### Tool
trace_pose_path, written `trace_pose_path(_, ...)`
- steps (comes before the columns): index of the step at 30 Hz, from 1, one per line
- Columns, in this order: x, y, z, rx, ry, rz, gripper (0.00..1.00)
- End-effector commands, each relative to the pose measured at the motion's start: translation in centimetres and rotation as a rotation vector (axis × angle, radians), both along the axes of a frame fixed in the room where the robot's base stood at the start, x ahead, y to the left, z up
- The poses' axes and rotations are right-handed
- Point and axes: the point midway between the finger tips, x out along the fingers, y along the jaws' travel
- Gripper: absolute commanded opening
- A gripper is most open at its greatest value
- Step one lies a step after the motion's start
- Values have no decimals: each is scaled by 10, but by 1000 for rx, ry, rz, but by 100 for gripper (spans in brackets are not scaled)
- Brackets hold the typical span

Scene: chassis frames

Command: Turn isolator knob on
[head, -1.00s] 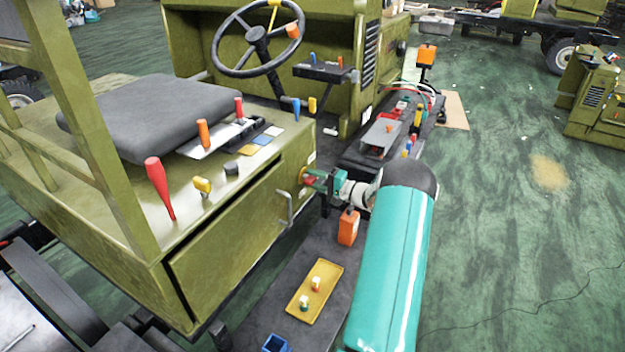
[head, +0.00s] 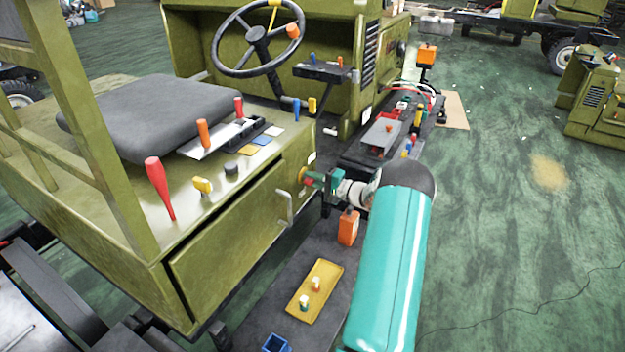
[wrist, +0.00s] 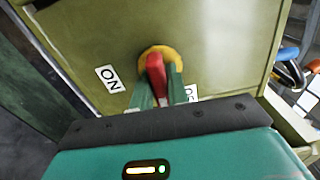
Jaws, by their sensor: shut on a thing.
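The isolator knob (wrist: 156,72) is a red handle on a round yellow base (wrist: 174,53), set on the olive panel (wrist: 215,35) of the vehicle. My gripper (wrist: 160,86) is shut on the red handle, with one teal finger on each side. A white ON label (wrist: 109,78) is left of the knob. A second white label (wrist: 191,92) to the right is partly hidden by my gripper. In the head view my gripper (head: 314,179) meets the panel's side, where the knob is mostly hidden.
A metal handle (head: 285,207) sticks out of the panel close to my gripper. Below is a dark running board with an orange box (head: 348,228) and a yellow plate (head: 315,291). Levers and a seat (head: 150,110) are above. Open green floor (head: 520,230) is at right.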

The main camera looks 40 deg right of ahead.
Motion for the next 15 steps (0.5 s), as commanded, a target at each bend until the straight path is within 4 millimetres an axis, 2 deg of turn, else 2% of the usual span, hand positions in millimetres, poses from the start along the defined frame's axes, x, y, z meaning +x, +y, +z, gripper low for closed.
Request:
trace_pose_path(8,0,0,0,164,46,0,0)
trace_pose_path(15,0,0,0,375,107,0,0)
